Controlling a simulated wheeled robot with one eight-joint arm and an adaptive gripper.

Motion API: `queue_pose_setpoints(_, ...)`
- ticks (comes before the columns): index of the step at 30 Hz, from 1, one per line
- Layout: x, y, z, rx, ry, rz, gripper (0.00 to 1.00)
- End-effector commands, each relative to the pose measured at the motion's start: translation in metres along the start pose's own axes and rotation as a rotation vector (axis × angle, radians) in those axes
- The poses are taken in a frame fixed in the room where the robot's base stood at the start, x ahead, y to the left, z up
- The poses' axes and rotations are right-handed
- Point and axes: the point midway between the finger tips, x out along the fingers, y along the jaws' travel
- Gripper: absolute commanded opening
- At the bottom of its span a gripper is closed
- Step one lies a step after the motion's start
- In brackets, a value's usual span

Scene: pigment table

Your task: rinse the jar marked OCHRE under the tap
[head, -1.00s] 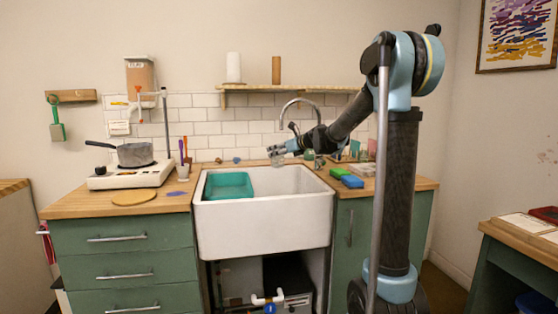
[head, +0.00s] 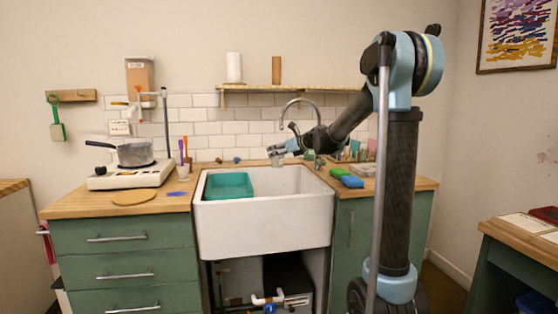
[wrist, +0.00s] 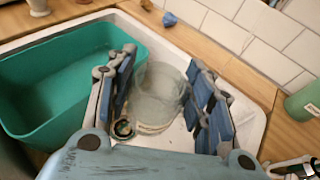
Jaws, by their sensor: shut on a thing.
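My gripper (wrist: 160,95) is shut on a clear glass jar (wrist: 158,92), which sits between the two blue-padded fingers in the wrist view. No label can be read on the jar. In the head view my gripper (head: 277,151) is over the back of the white sink (head: 265,225), and the jar (head: 276,161) shows faintly below it. The curved metal tap (head: 299,101) rises behind the sink, close to my gripper. Whether water runs cannot be told.
A teal basin (head: 229,186) sits in the sink's left side. Blue and green sponges (head: 347,179) lie on the right counter. A hot plate with a pot (head: 135,155) stands on the left counter. A green jar (wrist: 304,101) stands at the right in the wrist view.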

Motion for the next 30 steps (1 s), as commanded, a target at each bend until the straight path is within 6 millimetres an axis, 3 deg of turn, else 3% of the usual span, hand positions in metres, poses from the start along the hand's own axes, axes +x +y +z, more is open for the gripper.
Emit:
queue_pose_setpoints(9, -0.002, 0.002, 0.001, 0.0, 0.0, 0.0, 0.22)
queue_pose_setpoints(30, -0.038, 0.034, 0.023, 0.0, 0.0, 0.0, 0.22)
